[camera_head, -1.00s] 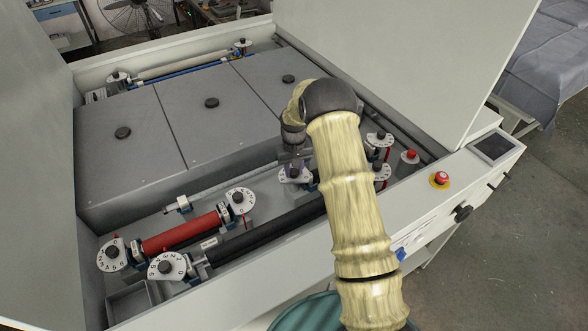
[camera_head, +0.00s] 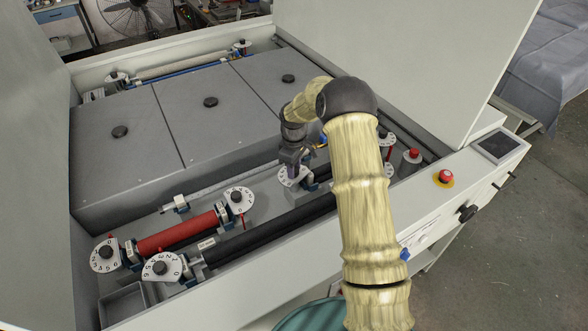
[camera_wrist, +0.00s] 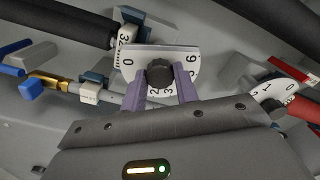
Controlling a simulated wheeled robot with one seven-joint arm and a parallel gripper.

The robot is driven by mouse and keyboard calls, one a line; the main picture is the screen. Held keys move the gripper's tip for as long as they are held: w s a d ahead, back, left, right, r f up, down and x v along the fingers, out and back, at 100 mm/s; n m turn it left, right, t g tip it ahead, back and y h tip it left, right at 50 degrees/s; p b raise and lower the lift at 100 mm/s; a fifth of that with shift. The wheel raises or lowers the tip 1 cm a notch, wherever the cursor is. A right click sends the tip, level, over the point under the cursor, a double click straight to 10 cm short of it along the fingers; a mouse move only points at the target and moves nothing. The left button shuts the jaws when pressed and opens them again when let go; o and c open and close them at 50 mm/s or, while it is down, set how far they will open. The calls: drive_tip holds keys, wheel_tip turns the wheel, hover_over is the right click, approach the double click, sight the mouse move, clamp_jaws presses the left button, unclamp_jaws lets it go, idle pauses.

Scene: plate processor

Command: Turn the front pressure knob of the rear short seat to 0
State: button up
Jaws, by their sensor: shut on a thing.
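A white numbered dial plate with a black knob (camera_wrist: 160,73) is in the middle of the wrist view. Its 0 is at the left, 2 and 3 lie near the gripper, and 5 and 6 are at the right. My gripper (camera_wrist: 161,91) has its two purple fingers on either side of the knob and is shut on it. In the head view my gripper (camera_head: 291,160) reaches down onto this dial plate (camera_head: 289,183), which it partly covers. The knob's pointer mark cannot be made out.
A red roller (camera_head: 178,232) and a black roller (camera_head: 270,229) lie near, with other numbered dials (camera_head: 240,199) at their ends. Grey covers (camera_head: 210,125) stand behind. A black roller end (camera_wrist: 80,25) and a brass fitting (camera_wrist: 53,82) are close in the wrist view.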

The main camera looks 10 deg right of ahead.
drive_tip(key=n, duration=0.3)
drive_tip(key=shift+r+n, duration=0.1)
drive_tip(key=shift+n, duration=0.3)
drive_tip(key=n, duration=0.3)
drive_tip(key=shift+n, duration=0.3)
drive_tip(key=n, duration=0.3)
drive_tip(key=shift+n+p, duration=0.3)
drive_tip(key=shift+p, duration=0.05)
drive_tip(key=shift+w+n+p, duration=0.1)
drive_tip(key=shift+n+p, duration=0.2)
drive_tip(key=shift+n, duration=1.4)
drive_tip(key=o, duration=1)
wheel_tip(320, 180, up, 17)
drive_tip(key=b, duration=0.3)
drive_tip(key=shift+r+b, duration=0.15)
drive_tip(key=shift+b, duration=0.2)
